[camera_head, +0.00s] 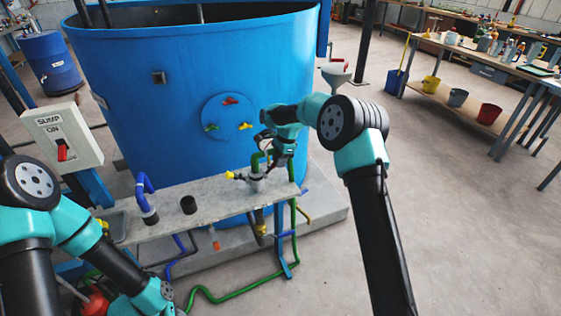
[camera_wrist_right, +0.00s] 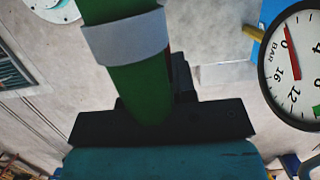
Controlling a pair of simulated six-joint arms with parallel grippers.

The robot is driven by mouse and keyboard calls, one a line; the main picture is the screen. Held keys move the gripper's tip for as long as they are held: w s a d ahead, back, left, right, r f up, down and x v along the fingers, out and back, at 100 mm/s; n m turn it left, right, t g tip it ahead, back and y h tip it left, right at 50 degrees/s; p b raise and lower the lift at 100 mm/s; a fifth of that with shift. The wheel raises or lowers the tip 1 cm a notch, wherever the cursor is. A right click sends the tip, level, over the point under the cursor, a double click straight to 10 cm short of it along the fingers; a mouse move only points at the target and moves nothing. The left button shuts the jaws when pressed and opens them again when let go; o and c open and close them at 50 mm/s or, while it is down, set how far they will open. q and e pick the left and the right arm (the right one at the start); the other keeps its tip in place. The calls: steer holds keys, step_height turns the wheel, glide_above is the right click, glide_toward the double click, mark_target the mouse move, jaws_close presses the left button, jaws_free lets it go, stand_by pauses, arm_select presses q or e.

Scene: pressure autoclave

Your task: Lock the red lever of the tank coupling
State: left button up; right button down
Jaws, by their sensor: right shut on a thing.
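The big blue tank (camera_head: 130,90) carries a round blue plate (camera_head: 222,137) with a red handle (camera_head: 231,101), a green one (camera_head: 211,127) and a yellow one (camera_head: 245,126). I cannot tell whether the red handle is the coupling's lever. My right gripper (camera_head: 281,160) is shut on the green hose (camera_head: 257,160), just above the bench in front of the tank. In the right wrist view, the green hose (camera_wrist_right: 125,65) with its grey band rises from the black jaws (camera_wrist_right: 160,120). My left arm enters at lower left; its gripper does not show.
The grey bench (camera_head: 218,203) holds a bent blue hose (camera_head: 144,184), a black cup (camera_head: 188,204) and a fitting with a yellow handle (camera_head: 236,176). A switch box (camera_head: 62,137) stands left. A gauge (camera_wrist_right: 295,65) shows in the wrist view.

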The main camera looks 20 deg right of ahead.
steer(key=shift+s+a+r+h, duration=0.1)
steer(key=shift+a+r+h, duration=0.25)
steer(key=shift+h, duration=0.35)
steer(key=shift+a+r+h, duration=0.25)
steer(key=shift+a+h, duration=0.15)
steer(key=shift+h, duration=0.3)
steer(key=c, duration=0.9)
jaws_free()
steer(key=shift+r, duration=0.1)
step_height(320, 180, up, 17)
steer(key=shift+d+r, duration=0.15)
steer(key=shift+c, duration=0.3)
